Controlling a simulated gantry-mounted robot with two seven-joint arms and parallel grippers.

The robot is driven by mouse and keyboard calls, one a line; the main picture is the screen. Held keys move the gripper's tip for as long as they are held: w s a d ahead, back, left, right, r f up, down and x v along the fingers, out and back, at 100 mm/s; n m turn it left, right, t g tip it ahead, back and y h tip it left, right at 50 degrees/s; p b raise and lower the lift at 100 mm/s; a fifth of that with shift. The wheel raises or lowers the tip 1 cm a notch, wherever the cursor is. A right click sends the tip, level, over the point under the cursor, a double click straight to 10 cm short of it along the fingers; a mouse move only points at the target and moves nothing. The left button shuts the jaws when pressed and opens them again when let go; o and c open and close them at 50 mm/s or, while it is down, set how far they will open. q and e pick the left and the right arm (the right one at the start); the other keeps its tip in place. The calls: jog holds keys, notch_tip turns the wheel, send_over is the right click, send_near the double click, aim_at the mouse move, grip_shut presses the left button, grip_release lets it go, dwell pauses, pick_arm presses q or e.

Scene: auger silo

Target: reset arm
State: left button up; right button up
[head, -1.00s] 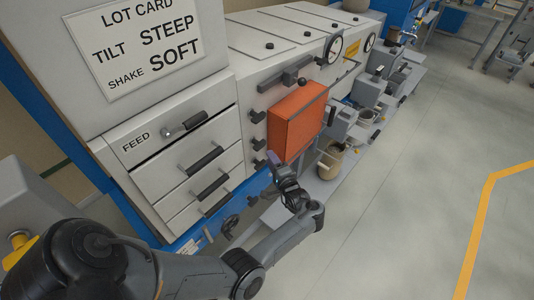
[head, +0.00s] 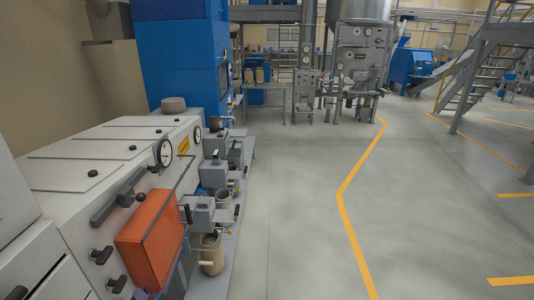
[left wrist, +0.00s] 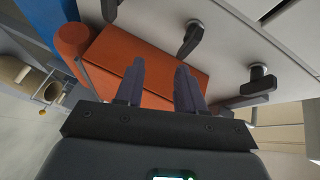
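My left gripper (left wrist: 158,82) shows in the left wrist view with its two dark fingers apart and nothing between them. The face of an orange box (left wrist: 150,55) lies beyond the fingertips; I cannot tell whether they touch it. In the head view, the orange box (head: 150,238) is on the front of a pale cabinet (head: 100,165). Only a small dark tip of my left gripper (head: 141,294) shows below the box, at the bottom edge. My right gripper is in neither view.
Dark handles (head: 101,255) stick out of the cabinet front, close to the left gripper (left wrist: 192,38). Grey units and a beige cup (head: 212,258) stand on a low shelf beyond the box. The grey floor (head: 300,220) to the right is open, with yellow lines.

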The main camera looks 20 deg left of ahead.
pick_arm(q)
jog(key=s+d+f+t+h, duration=0.1)
jog(key=s+d+t+h, duration=0.15)
jog(key=d+h, duration=0.45)
jog(key=s+d+f+t+h, duration=0.1)
jog(key=s+d+t+h, duration=0.3)
jog(key=d, duration=0.6)
jog(key=s+d+r+m+g+h, duration=0.1)
jog(key=s+d+r+g+h, duration=0.1)
jog(key=s+d+g, duration=0.5)
jog(key=s+d+r+m+h, duration=0.1)
jog(key=s+d+r+h, duration=0.15)
jog(key=s+d, duration=0.6)
notch_tip(320, 180, up, 12)
jog(key=s+a+p, duration=0.2)
jog(key=p, duration=1)
jog(key=shift+a+f, duration=0.15)
jog(key=shift+a, duration=0.25)
